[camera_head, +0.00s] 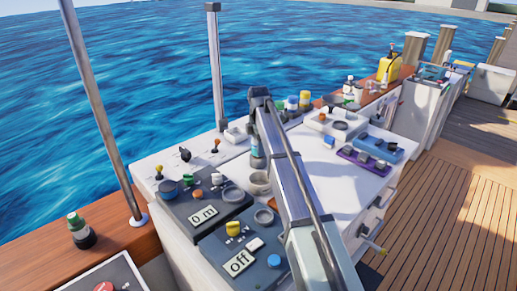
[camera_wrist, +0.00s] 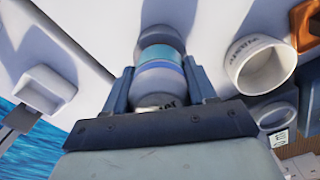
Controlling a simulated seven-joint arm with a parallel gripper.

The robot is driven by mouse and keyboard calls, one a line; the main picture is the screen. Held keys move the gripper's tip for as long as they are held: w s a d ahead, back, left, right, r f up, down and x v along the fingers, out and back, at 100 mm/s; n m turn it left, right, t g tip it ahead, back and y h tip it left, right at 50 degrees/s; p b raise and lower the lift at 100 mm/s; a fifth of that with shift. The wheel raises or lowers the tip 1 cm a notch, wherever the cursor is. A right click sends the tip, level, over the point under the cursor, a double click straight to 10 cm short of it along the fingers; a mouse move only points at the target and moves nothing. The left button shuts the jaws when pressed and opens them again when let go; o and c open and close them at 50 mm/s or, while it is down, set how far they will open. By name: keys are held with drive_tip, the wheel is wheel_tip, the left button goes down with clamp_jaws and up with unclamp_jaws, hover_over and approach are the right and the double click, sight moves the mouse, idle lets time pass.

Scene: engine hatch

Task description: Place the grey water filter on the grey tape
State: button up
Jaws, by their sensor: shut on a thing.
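My gripper (camera_wrist: 160,80) is shut on a rounded grey-blue cylinder with a brighter blue band, which I take to be the grey water filter (camera_wrist: 160,72). One finger is on each side of it. In the head view, my arm partly hides the filter (camera_head: 257,158) over the white console top. A hollow pale ring with dark lettering, probably the grey tape (camera_wrist: 258,68), lies to the right of the filter in the wrist view, apart from it. It seems to be the ring (camera_head: 259,183) just below the filter in the head view. I cannot tell whether the filter touches the surface.
Dark control panels (camera_head: 206,203) with knobs and dials stand at the front left of the console. A purple tray (camera_head: 364,161) and a blue tray (camera_head: 380,147) lie to the right. Small bottles (camera_head: 298,101) stand behind my arm. Bare white surface (camera_head: 335,190) lies right of my arm.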

drive_tip(key=shift+f, duration=0.55)
drive_tip(key=shift+f, duration=0.15)
drive_tip(key=o, duration=1.2)
wheel_tip(320, 180, up, 12)
drive_tip(key=shift+r, duration=0.2)
